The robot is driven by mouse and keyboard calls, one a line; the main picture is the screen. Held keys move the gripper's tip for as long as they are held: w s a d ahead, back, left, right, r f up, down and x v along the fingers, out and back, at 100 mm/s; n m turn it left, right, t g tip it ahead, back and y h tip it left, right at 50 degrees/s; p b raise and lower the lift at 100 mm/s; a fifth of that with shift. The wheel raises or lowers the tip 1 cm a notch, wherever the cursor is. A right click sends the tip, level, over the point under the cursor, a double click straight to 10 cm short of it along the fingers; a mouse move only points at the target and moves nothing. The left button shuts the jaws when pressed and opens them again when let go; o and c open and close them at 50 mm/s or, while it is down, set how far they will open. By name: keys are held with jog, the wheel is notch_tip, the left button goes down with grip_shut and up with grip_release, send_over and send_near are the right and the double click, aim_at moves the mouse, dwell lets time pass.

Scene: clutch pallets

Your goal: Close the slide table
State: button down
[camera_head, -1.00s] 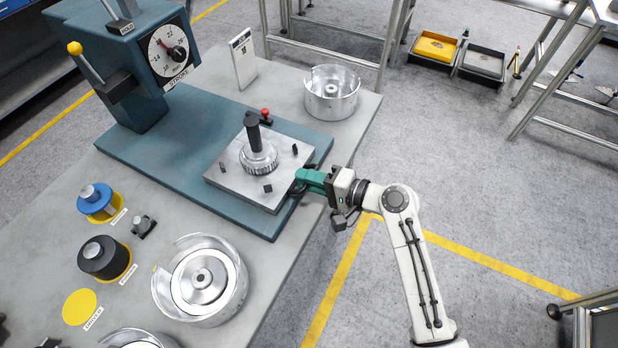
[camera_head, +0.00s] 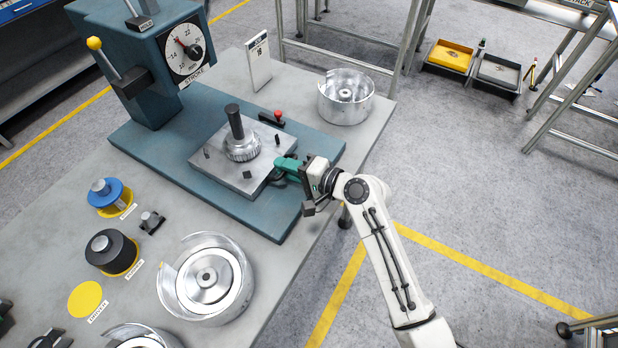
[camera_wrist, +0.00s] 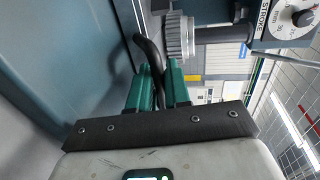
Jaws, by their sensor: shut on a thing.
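The slide table (camera_head: 215,170) is a square grey metal plate on the teal press base (camera_head: 262,215). It carries a toothed gear (camera_head: 242,148) with a dark upright post (camera_head: 235,122) and several small dark blocks. My gripper (camera_head: 280,166) is at the plate's right edge, its green fingers shut on the dark handle. In the wrist view the curved black handle (camera_wrist: 149,52) runs between the fingers (camera_wrist: 156,82), and the gear (camera_wrist: 178,38) is just beyond. The fingers partly hide the handle.
The press (camera_head: 150,65) with its stroke dial (camera_head: 186,49) stands at the back left. A red-knobbed stop (camera_head: 272,119) sits on the base behind the plate. Metal housings (camera_head: 346,112) stand on the bench. The floor right of the bench is clear near my arm.

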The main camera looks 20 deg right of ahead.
jog(key=r+b+x, duration=0.1)
jog(key=x, duration=0.4)
jog(key=r+b+x, duration=0.1)
jog(key=x, duration=0.4)
jog(key=r+b+x, duration=0.1)
jog(key=x, duration=0.4)
jog(key=shift+w+a+b, duration=0.15)
jog(key=shift+w+b, duration=0.15)
jog(key=shift+b, duration=0.1)
jog(key=shift+w+a+r, duration=0.15)
jog(key=shift+w, duration=0.05)
jog(key=c, duration=1.3)
grip_release()
jog(key=shift+w+a, duration=0.1)
jog(key=v, duration=1)
jog(key=shift+s, duration=0.35)
